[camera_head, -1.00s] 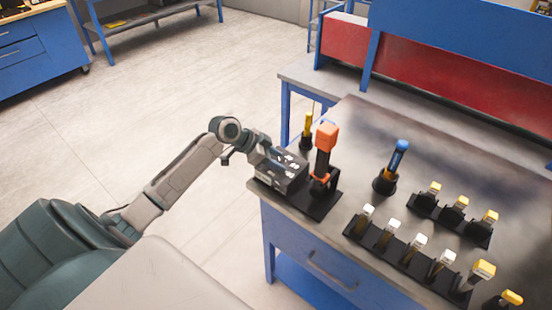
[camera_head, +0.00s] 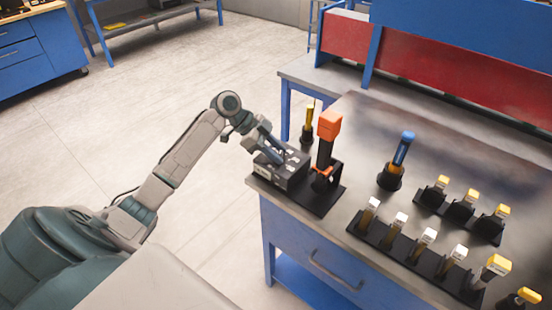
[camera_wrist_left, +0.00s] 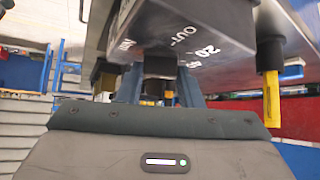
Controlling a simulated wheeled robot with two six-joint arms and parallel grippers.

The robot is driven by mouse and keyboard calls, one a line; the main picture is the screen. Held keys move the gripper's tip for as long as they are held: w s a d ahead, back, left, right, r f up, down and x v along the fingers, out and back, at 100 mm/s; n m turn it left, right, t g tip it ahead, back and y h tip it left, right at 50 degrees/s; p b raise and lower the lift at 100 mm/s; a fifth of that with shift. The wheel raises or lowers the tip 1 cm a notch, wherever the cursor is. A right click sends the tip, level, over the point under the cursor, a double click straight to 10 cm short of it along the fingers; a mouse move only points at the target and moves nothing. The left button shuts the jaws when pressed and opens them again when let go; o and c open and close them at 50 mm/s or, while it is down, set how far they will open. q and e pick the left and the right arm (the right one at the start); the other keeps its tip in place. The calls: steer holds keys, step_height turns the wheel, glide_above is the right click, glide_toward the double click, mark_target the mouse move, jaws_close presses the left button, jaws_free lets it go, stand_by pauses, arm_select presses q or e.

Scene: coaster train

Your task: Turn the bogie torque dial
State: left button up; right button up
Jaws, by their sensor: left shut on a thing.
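The bogie torque dial (camera_wrist_left: 160,66) is a dark knob on a dark grey box (camera_head: 290,174) at the bench's near left corner. White markings, including "OUT" and "20", show on the box face (camera_wrist_left: 205,30) in the left wrist view. My left gripper (camera_head: 275,156) reaches down to the box top; its fingers (camera_wrist_left: 160,88) stand on both sides of the knob and are shut on it. The fingers and wrist hide most of the dial in the head view, so its setting cannot be read. My right gripper is not in view.
An orange-headed tool (camera_head: 328,128) stands upright close right of the box. A yellow-handled tool (camera_head: 308,118) stands behind it, and a blue-handled one (camera_head: 402,150) farther right. Racks of several yellow- and white-topped tools (camera_head: 425,240) fill the right. Open floor lies left.

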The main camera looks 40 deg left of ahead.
arm_select(q)
steer(key=m, duration=0.1)
steer(key=m+g+b, duration=0.2)
steer(key=shift+w+f+h, duration=0.1)
steer(key=shift+w+h, duration=0.15)
steer(key=shift+h, duration=0.05)
steer(key=shift+m+g+b, duration=0.8)
steer(key=shift+m+g, duration=0.1)
steer(key=shift+a+m, duration=0.1)
steer(key=shift+m, duration=0.2)
steer(key=o, duration=0.8)
steer(key=shift+o, duration=0.9)
